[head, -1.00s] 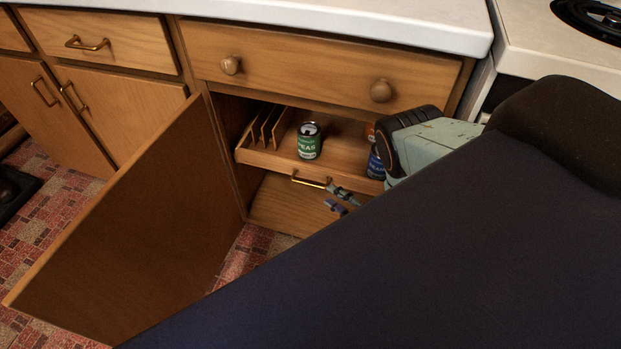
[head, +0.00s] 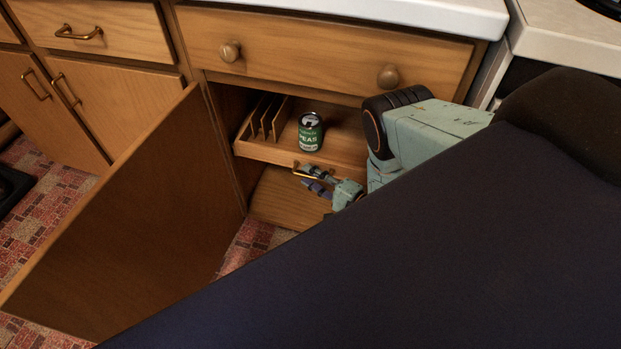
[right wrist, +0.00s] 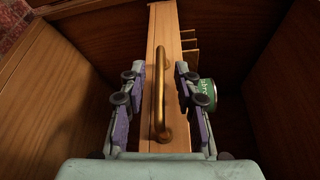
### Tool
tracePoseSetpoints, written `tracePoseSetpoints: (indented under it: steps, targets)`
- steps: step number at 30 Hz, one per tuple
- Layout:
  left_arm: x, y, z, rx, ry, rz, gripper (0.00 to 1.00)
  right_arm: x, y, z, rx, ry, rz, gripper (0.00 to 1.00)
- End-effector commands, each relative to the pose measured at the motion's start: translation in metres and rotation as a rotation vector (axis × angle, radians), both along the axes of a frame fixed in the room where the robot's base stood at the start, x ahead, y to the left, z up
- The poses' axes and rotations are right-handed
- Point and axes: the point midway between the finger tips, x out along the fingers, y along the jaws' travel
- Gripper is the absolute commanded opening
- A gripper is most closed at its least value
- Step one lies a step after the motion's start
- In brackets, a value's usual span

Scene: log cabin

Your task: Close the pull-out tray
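The pull-out tray (head: 262,151) is a wooden shelf inside the open lower cabinet, with a low front and a brass bar handle (right wrist: 160,85). It holds a green can of peas (head: 310,132) and several upright wooden dividers (head: 268,117). My right gripper (head: 312,180) is at the tray's front, at the handle. In the right wrist view its two fingers (right wrist: 158,100) stand apart on both sides of the handle, with visible gaps, so it is open. My arm hides the tray's right part. My left gripper is not in view.
The cabinet door (head: 135,225) stands open on the left. A closed wooden drawer (head: 320,55) with two round knobs is above the tray, under a white counter (head: 400,12). A stove (head: 565,40) is at the right. Patterned floor (head: 38,215) shows at the left.

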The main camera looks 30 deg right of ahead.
Motion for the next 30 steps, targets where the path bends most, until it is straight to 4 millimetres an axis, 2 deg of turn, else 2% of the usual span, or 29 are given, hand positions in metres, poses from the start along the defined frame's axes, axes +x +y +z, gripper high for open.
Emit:
tracePoseSetpoints:
  steps: [10, 21, 30]
  targets:
    - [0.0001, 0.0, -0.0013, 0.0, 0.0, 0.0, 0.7, 0.007, 0.0022, 0.0, 0.001, 0.0, -0.001, 0.32]
    - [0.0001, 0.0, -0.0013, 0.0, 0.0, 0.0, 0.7, 0.0065, 0.002, -0.0001, 0.001, 0.0, -0.001, 0.01]
    - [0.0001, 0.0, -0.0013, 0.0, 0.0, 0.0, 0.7, 0.0064, 0.0018, -0.0001, 0.001, 0.0, -0.001, 0.0]
